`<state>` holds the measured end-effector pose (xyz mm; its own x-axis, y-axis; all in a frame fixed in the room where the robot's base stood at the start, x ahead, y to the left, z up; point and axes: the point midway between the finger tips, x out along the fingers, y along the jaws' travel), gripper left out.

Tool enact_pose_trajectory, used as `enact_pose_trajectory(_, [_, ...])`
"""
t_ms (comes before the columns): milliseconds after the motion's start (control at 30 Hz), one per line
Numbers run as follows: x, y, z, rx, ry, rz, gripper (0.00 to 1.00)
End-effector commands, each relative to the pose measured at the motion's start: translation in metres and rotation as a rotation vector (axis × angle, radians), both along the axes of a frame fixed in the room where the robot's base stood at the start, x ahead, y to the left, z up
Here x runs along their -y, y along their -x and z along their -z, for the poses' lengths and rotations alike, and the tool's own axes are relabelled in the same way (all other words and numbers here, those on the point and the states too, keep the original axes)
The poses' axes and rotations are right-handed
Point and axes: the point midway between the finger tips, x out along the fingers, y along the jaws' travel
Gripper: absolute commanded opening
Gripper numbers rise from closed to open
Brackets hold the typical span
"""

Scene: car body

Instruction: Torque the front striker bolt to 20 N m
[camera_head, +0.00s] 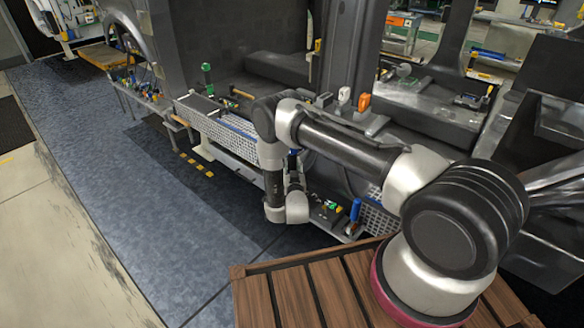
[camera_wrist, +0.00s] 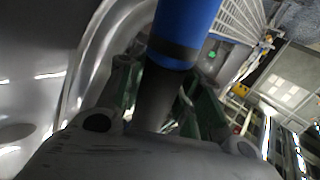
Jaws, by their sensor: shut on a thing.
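My gripper (camera_wrist: 163,95) is shut on a tool with a blue cylindrical body (camera_wrist: 185,30) and a dark grey shaft. The shaft passes between the two dark green fingers, and the blue part extends beyond them toward the top of the wrist view. In the head view my gripper (camera_head: 294,180) is low beside the car body (camera_head: 345,50), below the door sill, partly hidden by my own arm. A small bit of blue shows just above it. The tool's working end is out of sight. I cannot make out the front striker bolt in either view.
A white perforated shelf (camera_head: 222,132) runs along the car's side. A blue-handled tool (camera_head: 355,210) stands in a rack right of my gripper. Small white and orange items (camera_head: 364,102) sit on the sill. A wooden slatted top (camera_head: 300,297) is in front. The blue-grey floor at left is clear.

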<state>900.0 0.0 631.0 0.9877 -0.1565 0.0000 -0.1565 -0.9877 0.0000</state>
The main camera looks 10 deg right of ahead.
Motion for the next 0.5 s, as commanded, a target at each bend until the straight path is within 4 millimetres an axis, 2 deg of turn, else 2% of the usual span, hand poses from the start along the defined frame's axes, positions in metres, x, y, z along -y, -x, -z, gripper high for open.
enact_pose_trajectory(233, [0.0,-0.001,-0.008,0.003,-0.001,0.0,0.0])
enact_pose_trajectory(500, [-0.001,-0.001,-0.041,0.005,-0.001,0.0,0.0])
